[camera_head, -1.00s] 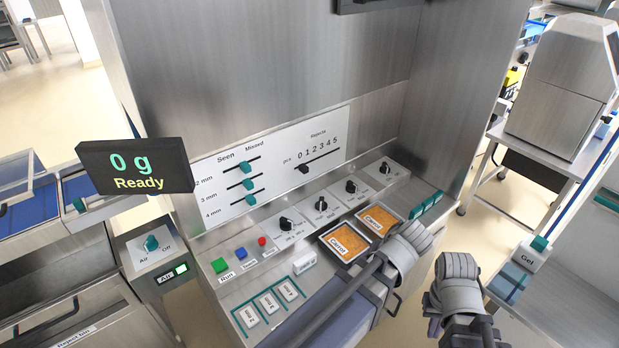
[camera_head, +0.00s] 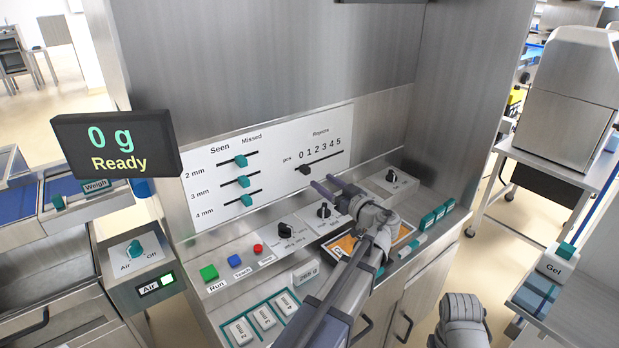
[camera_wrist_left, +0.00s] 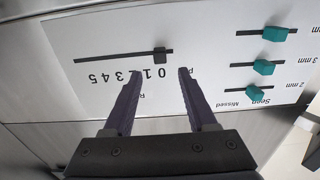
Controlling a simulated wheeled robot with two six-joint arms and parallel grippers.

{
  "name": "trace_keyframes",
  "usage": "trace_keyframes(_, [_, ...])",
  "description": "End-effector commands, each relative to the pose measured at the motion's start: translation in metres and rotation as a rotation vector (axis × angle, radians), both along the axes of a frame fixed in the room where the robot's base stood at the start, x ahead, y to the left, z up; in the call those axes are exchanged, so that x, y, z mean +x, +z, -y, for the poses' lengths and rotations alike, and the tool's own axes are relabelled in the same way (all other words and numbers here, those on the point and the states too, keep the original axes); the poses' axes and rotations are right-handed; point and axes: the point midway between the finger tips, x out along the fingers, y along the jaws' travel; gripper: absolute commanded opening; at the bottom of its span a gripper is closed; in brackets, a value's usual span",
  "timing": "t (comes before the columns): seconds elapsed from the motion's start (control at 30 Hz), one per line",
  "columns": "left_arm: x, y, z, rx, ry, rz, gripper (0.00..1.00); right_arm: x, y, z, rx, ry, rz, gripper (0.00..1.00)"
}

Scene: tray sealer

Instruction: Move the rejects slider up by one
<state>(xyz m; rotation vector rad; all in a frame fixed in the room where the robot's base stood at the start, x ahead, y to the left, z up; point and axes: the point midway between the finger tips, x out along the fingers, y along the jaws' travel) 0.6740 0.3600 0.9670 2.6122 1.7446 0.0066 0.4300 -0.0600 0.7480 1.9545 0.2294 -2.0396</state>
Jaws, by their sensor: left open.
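The rejects slider is a black knob (camera_head: 304,169) on a dark track under the numbers 0 to 5 on the white panel. It stands at the left end, by the 0. The upside-down left wrist view shows the knob (camera_wrist_left: 159,55) ahead of the fingers, between their lines. My left gripper (camera_head: 324,182) is open and empty, its fingers pointing at the panel, just below and right of the knob in the head view. The open fingers (camera_wrist_left: 159,72) do not touch the knob. Part of my right arm shows at the lower right; its fingers are not visible.
Teal sliders (camera_head: 242,181) for 2, 3 and 4 mm sit left on the same panel. Black rotary knobs (camera_head: 323,210) and a framed orange Carrot picture (camera_head: 345,243) lie on the ledge below, partly behind my left arm. A display (camera_head: 117,147) reads 0 g, Ready.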

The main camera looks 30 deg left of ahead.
Motion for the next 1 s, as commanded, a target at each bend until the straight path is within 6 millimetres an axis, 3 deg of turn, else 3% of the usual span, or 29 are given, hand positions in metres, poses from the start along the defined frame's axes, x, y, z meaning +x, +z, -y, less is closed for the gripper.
trace_keyframes(0.5, [0.026, 0.000, -0.061, -0.002, 0.002, -0.004, 0.57, 0.000, 0.000, 0.000, 0.000, 0.000, 0.000, 0.00])
trace_keyframes(0.97, [0.029, 0.000, -0.071, -0.002, 0.001, -0.004, 0.57, 0.000, 0.000, 0.000, 0.000, 0.000, 0.000, 0.00])
trace_keyframes(1.0, [0.029, 0.000, -0.071, -0.002, 0.001, -0.004, 0.53, 0.000, 0.000, 0.000, 0.000, 0.000, 0.000, 0.00])
